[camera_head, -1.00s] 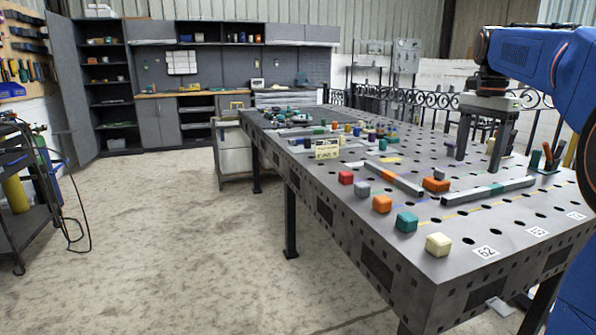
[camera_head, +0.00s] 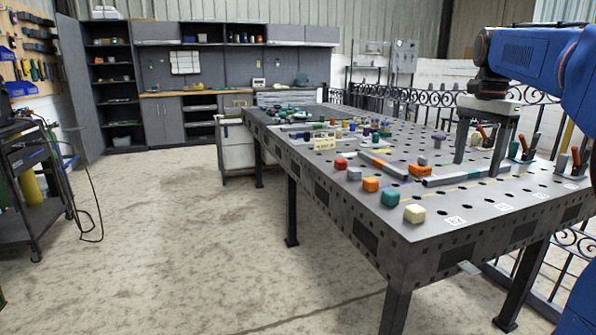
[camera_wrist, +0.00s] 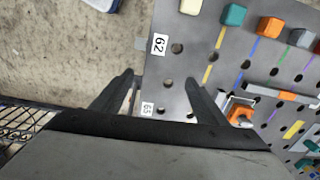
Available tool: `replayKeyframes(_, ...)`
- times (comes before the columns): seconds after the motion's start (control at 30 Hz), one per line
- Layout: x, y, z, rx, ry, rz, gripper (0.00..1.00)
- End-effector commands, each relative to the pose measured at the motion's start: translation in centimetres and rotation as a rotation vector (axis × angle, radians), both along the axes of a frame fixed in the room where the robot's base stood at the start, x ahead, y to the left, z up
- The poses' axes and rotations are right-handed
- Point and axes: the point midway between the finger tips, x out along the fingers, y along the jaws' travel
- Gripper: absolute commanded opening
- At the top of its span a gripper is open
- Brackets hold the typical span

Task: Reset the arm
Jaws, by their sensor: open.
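My gripper (camera_head: 479,167) hangs fingers-down at the right of the head view, over the right side of the steel table (camera_head: 478,222). In the wrist view my gripper (camera_wrist: 159,80) has its two dark fingers spread with nothing between them. The fingers show across the table's edge near the labels 62 (camera_wrist: 160,44) and 65 (camera_wrist: 147,109). My blue arm reaches in from the right of the head view. The exact height of the fingertips above the table cannot be told.
Cream (camera_head: 414,214), teal (camera_head: 390,198), orange (camera_head: 371,184), grey (camera_head: 354,174) and red (camera_head: 341,164) blocks line the table's left side. Grey bars (camera_head: 480,178) and tool holders (camera_head: 575,165) stand further right. Open floor (camera_head: 200,240) lies left of the table.

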Motion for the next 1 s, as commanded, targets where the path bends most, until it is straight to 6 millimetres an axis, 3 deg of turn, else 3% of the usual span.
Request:
replayKeyframes(0.37, -3.5, 2.9, -1.6, -0.018, -0.047, 0.146, 0.67)
replayKeyframes(0.53, -6.5, 5.0, -3.3, -0.034, -0.084, 0.264, 0.67)
replayKeyframes(0.77, -12.2, 8.4, -7.4, -0.072, -0.151, 0.484, 0.67)
replayKeyframes(1.0, -18.1, 11.2, -12.9, -0.121, -0.220, 0.712, 0.67)
